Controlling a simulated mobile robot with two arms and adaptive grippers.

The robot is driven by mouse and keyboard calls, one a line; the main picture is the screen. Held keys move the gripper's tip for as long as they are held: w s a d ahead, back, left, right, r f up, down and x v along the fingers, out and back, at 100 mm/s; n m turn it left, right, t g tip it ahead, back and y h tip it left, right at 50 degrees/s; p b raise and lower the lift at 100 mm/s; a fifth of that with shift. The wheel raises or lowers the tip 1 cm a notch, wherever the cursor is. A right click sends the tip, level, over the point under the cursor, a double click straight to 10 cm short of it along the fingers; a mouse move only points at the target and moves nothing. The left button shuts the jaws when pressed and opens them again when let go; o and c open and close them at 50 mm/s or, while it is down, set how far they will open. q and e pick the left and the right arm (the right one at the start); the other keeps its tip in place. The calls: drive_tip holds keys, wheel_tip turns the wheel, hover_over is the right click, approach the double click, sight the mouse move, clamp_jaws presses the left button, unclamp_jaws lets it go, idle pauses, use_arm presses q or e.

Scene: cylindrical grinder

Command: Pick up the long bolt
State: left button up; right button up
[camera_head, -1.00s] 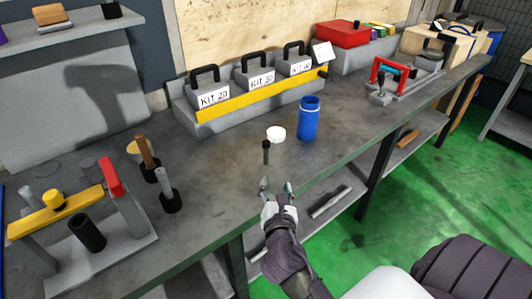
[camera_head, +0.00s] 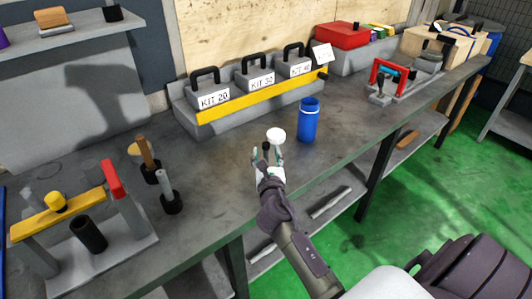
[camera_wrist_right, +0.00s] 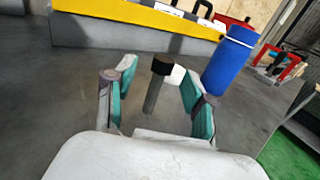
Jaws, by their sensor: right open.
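The long bolt stands upright on the grey workbench (camera_head: 215,165), with a black head (camera_head: 266,146) and a grey shaft. In the right wrist view the bolt (camera_wrist_right: 153,95) shows between the two green-padded fingers, with a gap on either side. My right gripper (camera_head: 267,157) is open around or just in front of the bolt and looks empty. It also shows in the right wrist view (camera_wrist_right: 155,92). In the head view the gripper hides the bolt's lower part. My left gripper is not in view.
A white round cap (camera_head: 276,135) and a blue bottle (camera_head: 308,121) are close behind and to the right of the bolt. A grey kit rack with a yellow bar (camera_head: 262,95) stands at the back. A fixture (camera_head: 135,245) stands at left. The bench's front edge (camera_head: 330,175) is near.

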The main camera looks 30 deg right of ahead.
sight(266, 150)
drive_tip(key=shift+x, duration=1.55)
drive_tip(key=shift+f, duration=0.1)
clamp_jaws()
